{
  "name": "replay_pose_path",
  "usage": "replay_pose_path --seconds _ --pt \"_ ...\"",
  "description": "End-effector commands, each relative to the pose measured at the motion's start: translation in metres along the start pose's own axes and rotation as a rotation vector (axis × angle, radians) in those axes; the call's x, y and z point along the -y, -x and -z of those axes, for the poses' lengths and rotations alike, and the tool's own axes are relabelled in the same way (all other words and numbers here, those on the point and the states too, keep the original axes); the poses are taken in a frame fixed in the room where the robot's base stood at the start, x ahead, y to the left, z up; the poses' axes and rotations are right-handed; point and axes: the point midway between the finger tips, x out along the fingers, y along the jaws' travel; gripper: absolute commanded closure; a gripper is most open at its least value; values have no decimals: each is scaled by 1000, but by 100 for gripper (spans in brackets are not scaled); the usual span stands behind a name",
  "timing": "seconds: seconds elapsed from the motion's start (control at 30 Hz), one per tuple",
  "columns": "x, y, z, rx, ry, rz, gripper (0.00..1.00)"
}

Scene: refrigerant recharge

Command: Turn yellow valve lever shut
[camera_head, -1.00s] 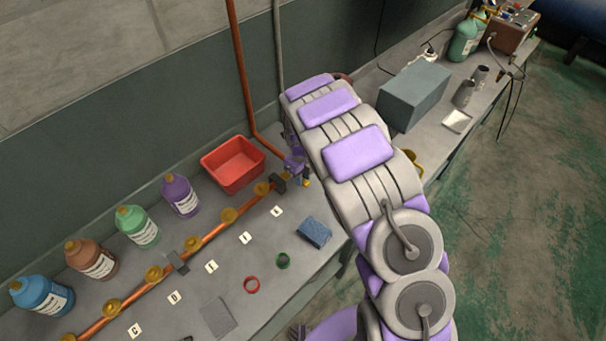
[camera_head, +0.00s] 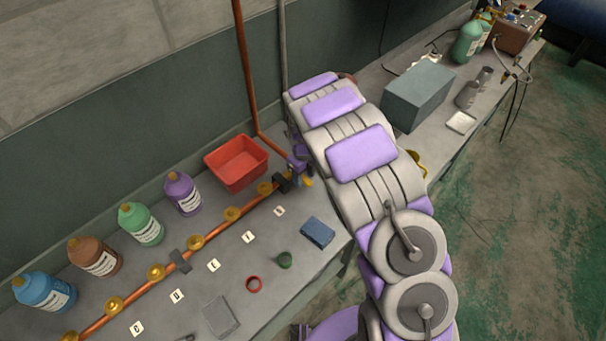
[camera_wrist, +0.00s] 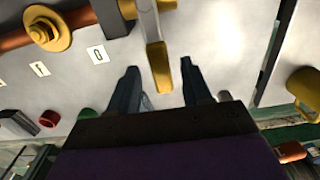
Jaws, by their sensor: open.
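The yellow valve lever (camera_wrist: 158,68) hangs from a grey stem at the top of the wrist view. Its lower end lies between the two dark fingers of my gripper (camera_wrist: 159,72). The fingers are apart, one on each side, with a visible gap to the lever. In the head view a small yellow piece of the lever (camera_head: 307,182) shows beside my purple wrist. My arm hides most of the gripper and the valve there.
A copper pipe (camera_head: 216,226) with brass fittings runs along the bench. A red bin (camera_head: 237,163), several bottles, a blue sponge-like block (camera_head: 318,232) and a grey-blue box (camera_head: 418,97) stand around the arm.

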Motion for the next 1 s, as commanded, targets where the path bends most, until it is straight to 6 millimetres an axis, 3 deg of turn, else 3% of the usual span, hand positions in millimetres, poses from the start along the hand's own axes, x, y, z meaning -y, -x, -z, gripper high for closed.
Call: replay_pose_path --seconds 0.17,0.7,1.0 --pt "0 23 -1 3 0 3 51" --pt "-1 140 -4 4 -1 5 51" --pt "-2 168 -5 0 0 3 51"
